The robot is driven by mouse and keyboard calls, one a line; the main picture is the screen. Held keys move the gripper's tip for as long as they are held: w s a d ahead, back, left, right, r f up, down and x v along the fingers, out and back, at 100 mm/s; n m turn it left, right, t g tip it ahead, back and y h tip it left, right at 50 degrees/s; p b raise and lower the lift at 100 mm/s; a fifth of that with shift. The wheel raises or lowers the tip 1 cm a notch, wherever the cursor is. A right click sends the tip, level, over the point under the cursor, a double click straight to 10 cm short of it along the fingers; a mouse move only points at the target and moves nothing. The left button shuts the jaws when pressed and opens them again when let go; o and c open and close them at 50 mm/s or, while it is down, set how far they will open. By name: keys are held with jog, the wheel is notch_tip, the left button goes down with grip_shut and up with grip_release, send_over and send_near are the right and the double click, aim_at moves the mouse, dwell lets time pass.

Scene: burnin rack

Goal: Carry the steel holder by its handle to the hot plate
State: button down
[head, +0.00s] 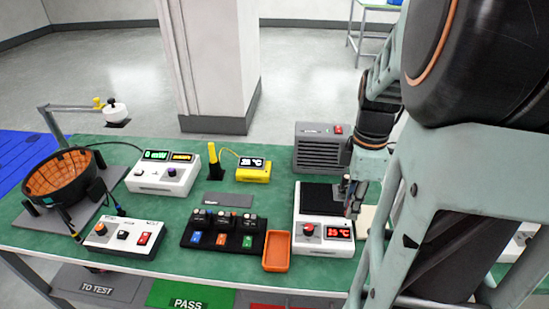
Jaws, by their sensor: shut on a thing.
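The hot plate (322,234) is a white box with a black top, a red knob and a red display, at the right of the green bench. My gripper (352,203) is at the right edge of its black top, pointing down. It is shut on the steel holder (346,182), of which only a small grey upright part shows. The rest of the holder is hidden by my gripper and arm. I cannot tell whether the holder touches the hot plate.
An orange tray (277,252) and a black rack (224,237) with several small modules stand left of the hot plate. A grey vented box (321,149) stands behind it. A yellow meter (253,170), white instruments and a dark round bowl (60,178) are farther left. My arm covers the bench's right side.

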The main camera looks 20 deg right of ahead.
aim_at(337, 185)
jog(key=shift+w+r, duration=0.15)
jog(key=shift+w, duration=0.35)
jog(key=w+f, duration=0.1)
jog(key=w, duration=0.1)
jog(key=w+f, duration=0.1)
jog(key=w, duration=0.2)
jog(key=w+d+f, duration=0.1)
jog(key=w, duration=0.1)
jog(key=shift+w+f, duration=0.15)
jog(key=shift+f, duration=0.15)
jog(key=w+f, duration=0.4)
jog(key=shift+w+d+f, duration=0.25)
jog(key=shift+d+f, duration=0.15)
jog(key=shift+w+f, duration=0.75)
jog(key=shift+f, duration=0.15)
jog(key=shift+d+f, duration=0.1)
jog(key=shift+f, duration=1.3)
jog(key=shift+s+f, duration=0.1)
jog(key=c, duration=1.8)
grip_release()
